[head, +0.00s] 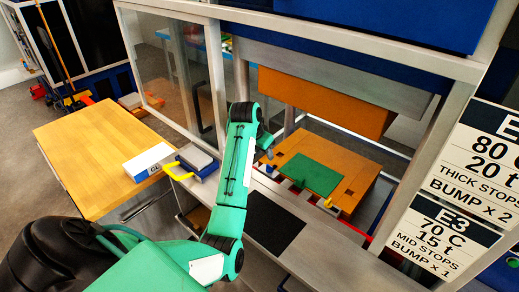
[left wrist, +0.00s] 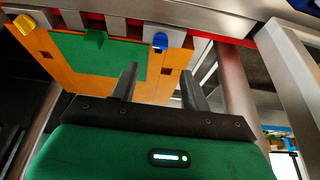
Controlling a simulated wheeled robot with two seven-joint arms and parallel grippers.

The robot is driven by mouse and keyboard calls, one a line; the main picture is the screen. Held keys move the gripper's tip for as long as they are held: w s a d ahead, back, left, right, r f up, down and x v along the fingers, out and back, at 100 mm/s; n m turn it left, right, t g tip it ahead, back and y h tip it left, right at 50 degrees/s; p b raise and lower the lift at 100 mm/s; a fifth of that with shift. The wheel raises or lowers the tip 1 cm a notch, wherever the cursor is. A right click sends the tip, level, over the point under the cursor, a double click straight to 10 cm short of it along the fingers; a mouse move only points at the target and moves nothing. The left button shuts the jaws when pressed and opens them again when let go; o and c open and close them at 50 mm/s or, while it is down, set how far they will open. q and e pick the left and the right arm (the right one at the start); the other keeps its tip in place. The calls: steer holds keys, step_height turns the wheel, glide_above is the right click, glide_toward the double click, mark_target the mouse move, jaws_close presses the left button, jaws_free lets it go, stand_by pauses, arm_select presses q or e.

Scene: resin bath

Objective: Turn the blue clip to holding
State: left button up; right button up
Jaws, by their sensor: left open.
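The blue clip (left wrist: 160,41) shows in the left wrist view, hanging at the edge of a metal bar, just beyond the gap between my fingers. I cannot make it out in the head view. My left gripper (left wrist: 159,74) is open and empty, its two fingers apart and pointing toward the bar. In the head view my left gripper (head: 268,153) is partly hidden by its own arm, at the press opening. My right gripper is not in view.
An orange plate with a green sheet (head: 308,174) lies in the press, under an orange block (head: 325,101). Metal posts frame the opening. A wooden table (head: 98,150) with a white box (head: 148,162) stands at left. Signs (head: 440,235) hang at right.

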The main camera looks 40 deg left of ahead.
arm_select(q)
steer(key=shift+b+v, duration=0.4)
steer(key=shift+v, duration=1.7)
steer(key=shift+f, duration=0.1)
